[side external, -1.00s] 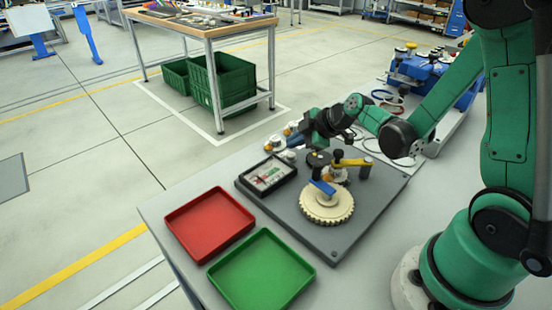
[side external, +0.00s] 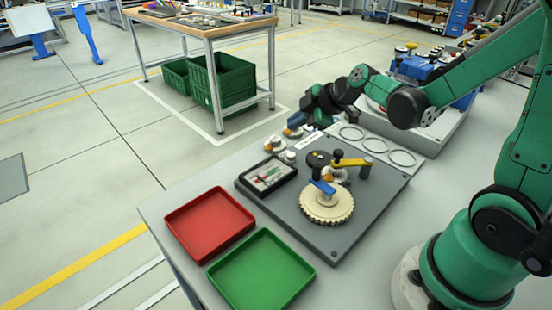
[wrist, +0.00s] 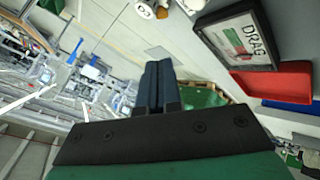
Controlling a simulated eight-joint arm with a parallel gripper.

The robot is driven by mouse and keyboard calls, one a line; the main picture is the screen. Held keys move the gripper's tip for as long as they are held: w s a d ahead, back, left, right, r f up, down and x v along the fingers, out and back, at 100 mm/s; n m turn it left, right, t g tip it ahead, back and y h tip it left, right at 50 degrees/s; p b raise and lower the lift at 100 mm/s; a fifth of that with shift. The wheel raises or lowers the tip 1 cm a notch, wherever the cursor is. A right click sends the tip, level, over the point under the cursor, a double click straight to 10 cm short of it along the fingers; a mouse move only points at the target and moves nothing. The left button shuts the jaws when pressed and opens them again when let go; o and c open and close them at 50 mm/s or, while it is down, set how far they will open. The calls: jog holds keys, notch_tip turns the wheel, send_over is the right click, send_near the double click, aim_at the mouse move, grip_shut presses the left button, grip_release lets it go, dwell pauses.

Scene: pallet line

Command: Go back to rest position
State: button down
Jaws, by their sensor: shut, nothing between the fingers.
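My gripper (side external: 316,117) is up in the air above the back edge of the grey work plate (side external: 345,228), clear of everything on it. In the wrist view the two dark fingers (wrist: 158,85) lie together with nothing between them. On the plate a cream gear wheel (side external: 327,206) lies with a blue piece (side external: 322,187) on top. A yellow clamp arm (side external: 353,162) and a dark round part (side external: 318,159) are behind it.
A red tray (side external: 210,222) and a green tray (side external: 262,272) stand on the table at the front left. A framed black display (side external: 268,174) is at the plate's left; a blue case (side external: 415,68) is behind. A wooden-topped bench (side external: 200,22) stands apart.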

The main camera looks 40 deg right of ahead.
jog(key=s+a+r+m+g+h, duration=0.2)
jog(key=s+a+r+m, duration=0.2)
jog(key=s+m, duration=0.6)
jog(key=a+m, duration=0.1)
jog(key=a, duration=0.1)
jog(key=shift+s+a, duration=0.15)
jog(key=shift+a, duration=0.25)
jog(key=w+d+r+m+g, duration=0.2)
jog(key=w+m, duration=0.3)
jog(key=m, duration=0.4)
jog(key=w+d+r+m+g, duration=0.1)
jog(key=w+d+m+g, duration=0.3)
jog(key=m, duration=0.5)
jog(key=shift+w+d+r+g, duration=0.25)
jog(key=shift+w+r+g, duration=0.2)
jog(key=shift+w, duration=0.65)
jog(key=shift+f, duration=0.15)
